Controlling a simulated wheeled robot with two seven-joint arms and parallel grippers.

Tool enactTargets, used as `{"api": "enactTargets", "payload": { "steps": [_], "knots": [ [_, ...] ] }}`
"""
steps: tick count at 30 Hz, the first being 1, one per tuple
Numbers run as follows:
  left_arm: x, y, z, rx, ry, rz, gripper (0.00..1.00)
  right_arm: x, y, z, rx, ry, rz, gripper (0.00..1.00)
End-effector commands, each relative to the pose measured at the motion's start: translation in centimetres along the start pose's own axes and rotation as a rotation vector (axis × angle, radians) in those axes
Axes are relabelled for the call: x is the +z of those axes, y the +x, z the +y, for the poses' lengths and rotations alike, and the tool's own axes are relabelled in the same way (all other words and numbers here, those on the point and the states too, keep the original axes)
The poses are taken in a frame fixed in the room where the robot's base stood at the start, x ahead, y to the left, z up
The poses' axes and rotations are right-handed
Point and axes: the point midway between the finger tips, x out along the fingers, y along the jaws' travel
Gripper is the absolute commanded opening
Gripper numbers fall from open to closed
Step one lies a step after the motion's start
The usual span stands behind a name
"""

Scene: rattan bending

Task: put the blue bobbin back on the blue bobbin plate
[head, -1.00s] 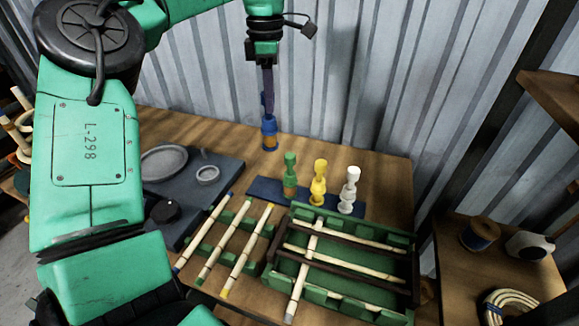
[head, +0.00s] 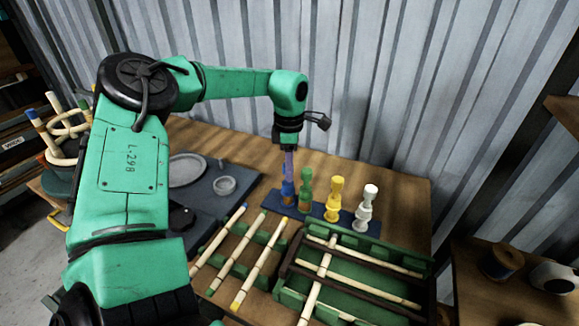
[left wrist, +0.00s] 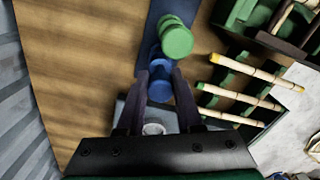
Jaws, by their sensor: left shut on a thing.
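The blue bobbin (head: 287,197) is upright at the left end of the dark blue strip (head: 318,212) under the bobbins. My left gripper (head: 289,178) points down from above and is shut on the bobbin's upper part. In the left wrist view, the blue bobbin (left wrist: 160,88) sits between the two fingers. I cannot tell whether its base touches the strip. A green bobbin (head: 306,186) stands close beside it on the right. My right gripper is not in view.
A yellow bobbin (head: 335,200) and a white bobbin (head: 365,208) stand farther right on the strip. A green tray with rods (head: 350,290) is in front. A grey board (head: 215,205) with round dishes lies to the left. Bare wood lies behind the strip.

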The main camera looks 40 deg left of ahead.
Motion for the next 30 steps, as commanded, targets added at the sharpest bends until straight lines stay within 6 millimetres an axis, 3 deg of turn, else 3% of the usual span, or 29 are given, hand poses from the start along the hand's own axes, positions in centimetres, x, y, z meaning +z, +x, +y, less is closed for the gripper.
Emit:
{"api": "enactTargets", "payload": {
  "steps": [2, 3, 5, 17, 30],
  "knots": [
    [0.0, 0.4, 0.0, 0.000, 0.000, 0.000, 0.00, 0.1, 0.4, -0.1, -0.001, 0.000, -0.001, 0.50],
    [0.0, 0.3, 0.0, 0.000, 0.000, 0.000, 0.46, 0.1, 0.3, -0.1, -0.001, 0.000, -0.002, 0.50],
    [0.0, 0.2, 0.0, 0.000, 0.000, 0.001, 0.65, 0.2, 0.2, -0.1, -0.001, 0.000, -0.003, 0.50],
    [0.0, -0.7, 0.1, 0.002, 0.000, 0.000, 0.65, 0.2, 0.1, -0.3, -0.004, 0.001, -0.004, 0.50],
    [0.0, -11.2, 0.1, 0.002, -0.002, 0.001, 0.65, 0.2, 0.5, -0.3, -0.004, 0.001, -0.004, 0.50]
  ]
}}
